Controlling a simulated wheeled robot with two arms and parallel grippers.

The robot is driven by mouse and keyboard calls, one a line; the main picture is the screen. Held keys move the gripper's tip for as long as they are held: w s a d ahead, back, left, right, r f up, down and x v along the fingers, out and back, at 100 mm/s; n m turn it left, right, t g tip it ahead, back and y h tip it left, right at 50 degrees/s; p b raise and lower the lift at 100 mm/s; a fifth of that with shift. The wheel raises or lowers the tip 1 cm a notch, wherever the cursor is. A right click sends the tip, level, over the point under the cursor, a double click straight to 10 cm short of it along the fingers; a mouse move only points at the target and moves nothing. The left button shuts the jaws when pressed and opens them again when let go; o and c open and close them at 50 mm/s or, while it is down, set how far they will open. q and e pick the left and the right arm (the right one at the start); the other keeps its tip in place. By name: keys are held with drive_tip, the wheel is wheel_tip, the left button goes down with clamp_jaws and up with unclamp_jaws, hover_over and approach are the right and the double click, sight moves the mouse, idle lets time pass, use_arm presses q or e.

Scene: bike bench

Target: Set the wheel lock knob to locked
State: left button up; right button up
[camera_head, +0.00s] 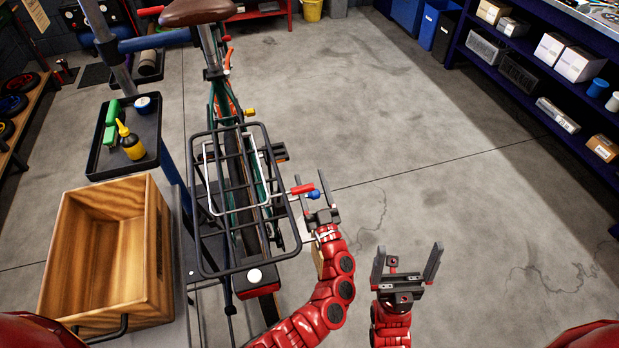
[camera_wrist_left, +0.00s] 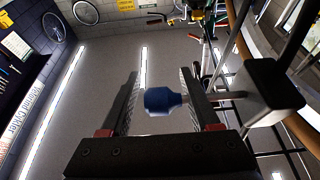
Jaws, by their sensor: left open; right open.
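A blue knob (camera_head: 314,194) sits on the right side of the bike rack (camera_head: 240,135), beside a red lever-like piece (camera_head: 302,189). In the left wrist view the blue knob (camera_wrist_left: 163,100) is between my left gripper's fingers (camera_wrist_left: 160,95), with a visible gap on at least its left side. A grey shaft and a dark block (camera_wrist_left: 270,88) show to its right. My left gripper (camera_head: 311,182) is open around the knob. My right gripper (camera_head: 408,252) is open and empty over the floor. I cannot read any lock marking on the knob.
A wooden crate (camera_head: 150,240) stands left of the rack. A dark tray (camera_head: 98,158) holds a yellow bottle (camera_head: 130,145), a green item and a blue-rimmed roll. Blue shelves (camera_head: 480,62) with boxes line the right. The floor (camera_head: 450,170) between is clear.

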use_arm(q)
drive_tip(key=c, duration=0.9)
clamp_jaws()
drive_tip(key=shift+r, duration=0.1)
idle(0.3)
